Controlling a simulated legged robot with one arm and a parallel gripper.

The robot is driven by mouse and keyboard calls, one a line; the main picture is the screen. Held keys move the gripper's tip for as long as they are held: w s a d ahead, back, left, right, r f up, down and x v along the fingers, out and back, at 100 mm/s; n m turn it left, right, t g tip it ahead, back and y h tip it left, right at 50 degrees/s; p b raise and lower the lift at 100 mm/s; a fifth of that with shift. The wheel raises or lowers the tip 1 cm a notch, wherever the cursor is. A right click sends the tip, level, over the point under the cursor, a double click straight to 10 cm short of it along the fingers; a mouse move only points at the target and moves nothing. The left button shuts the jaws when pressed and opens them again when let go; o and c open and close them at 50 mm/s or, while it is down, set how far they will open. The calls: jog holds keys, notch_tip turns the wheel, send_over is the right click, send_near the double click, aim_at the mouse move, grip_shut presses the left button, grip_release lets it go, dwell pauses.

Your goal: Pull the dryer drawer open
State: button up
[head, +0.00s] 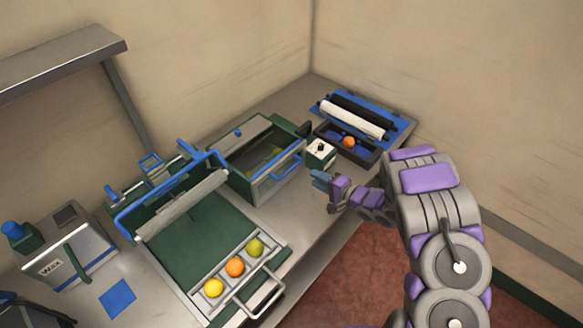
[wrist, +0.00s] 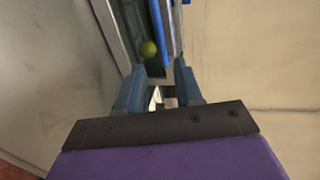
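A green and grey box with a clear panel, which I take to be the dryer (head: 262,160), stands at the middle of the bench. Its drawer front carries a blue handle (head: 288,161), and a green fruit shows dimly inside. My gripper (head: 320,178) is just right of and below the handle, apart from it in the head view. In the wrist view my gripper (wrist: 160,68) has its two blue fingers spread with nothing held between them. A blue bar (wrist: 160,30), probably the handle, and a green fruit (wrist: 148,49) lie beyond the fingertips.
A small white box with a knob (head: 320,152) stands close to my gripper. Behind it is a dark tray (head: 365,153) with an orange and rollers. At front left, a green tray (head: 195,245) holds three fruits. A wax container (head: 70,255) stands further left.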

aim_at(295, 166)
jog(key=b+x, duration=0.1)
jog(key=x, duration=1.1)
jog(key=shift+r, duration=0.1)
jog(key=shift+d, duration=0.55)
jog(key=shift+c, duration=0.2)
jog(key=shift+a, duration=0.3)
grip_shut()
